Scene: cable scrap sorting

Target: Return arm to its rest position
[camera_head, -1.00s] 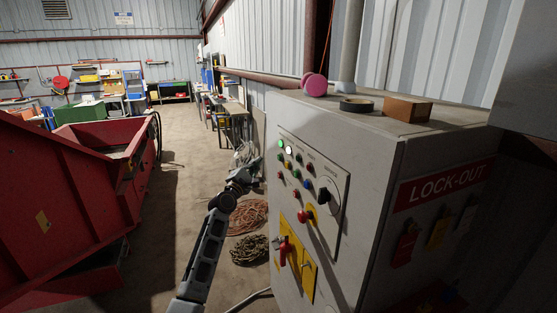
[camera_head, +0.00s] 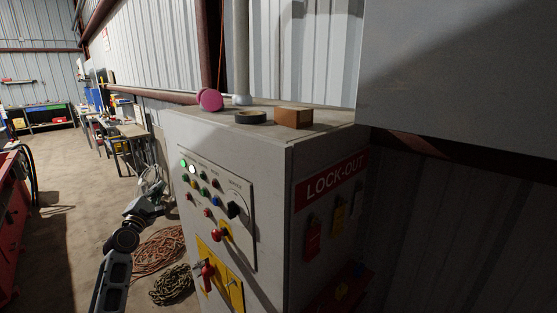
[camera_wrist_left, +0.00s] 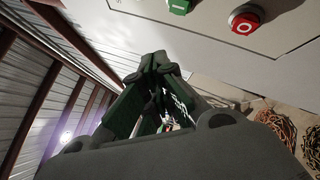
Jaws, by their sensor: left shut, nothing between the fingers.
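My left gripper (camera_head: 157,207) is in front of and left of the grey control cabinet (camera_head: 230,145) in the head view. It is apart from anything I can make out there. In the left wrist view its dark fingers (camera_wrist_left: 158,64) are closed together with nothing held. A green button (camera_wrist_left: 179,6) and a red button (camera_wrist_left: 244,20) on the panel show beyond the fingertips. My right gripper is not in view.
The cabinet top carries a pink roll (camera_head: 211,99), dark tape (camera_head: 250,117) and a brown block (camera_head: 293,117). Orange cable (camera_head: 160,250) and olive cable (camera_head: 172,284) coils lie on the floor. A red container (camera_head: 10,225) is at left. Open floor lies between.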

